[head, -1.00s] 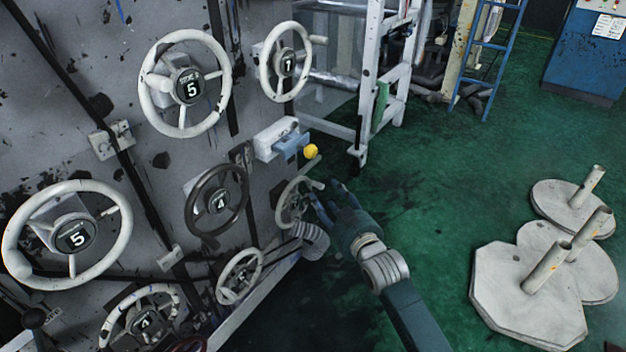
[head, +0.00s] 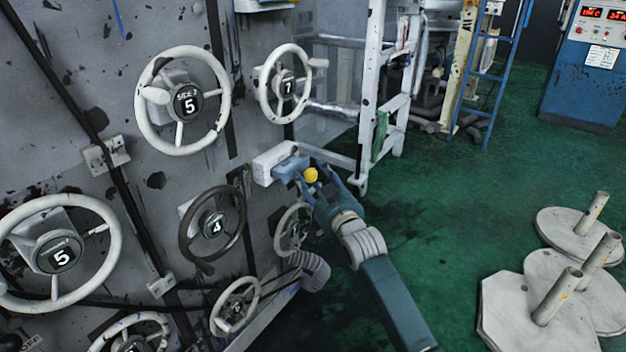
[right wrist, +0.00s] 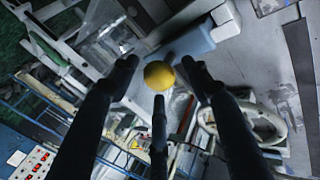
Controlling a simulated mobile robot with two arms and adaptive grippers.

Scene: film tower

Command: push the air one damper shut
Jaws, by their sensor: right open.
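The damper control shows as a yellow ball knob (head: 310,174) on a blue-grey block (head: 289,166), which sits on a white box (head: 270,163) on the panel's right edge. I cannot read a label on it. My right gripper (head: 322,181) is open at the knob, its fingers reaching around it. In the right wrist view the yellow knob (right wrist: 159,76) lies between the spread fingers of the right gripper (right wrist: 160,85); I cannot tell whether any finger touches it. My left gripper is not in view.
Handwheels surround the control on the panel: wheel 7 (head: 285,84) above, dark wheel 4 (head: 213,228) lower left, and a pale wheel (head: 294,229) below. A white frame (head: 372,90) stands behind.

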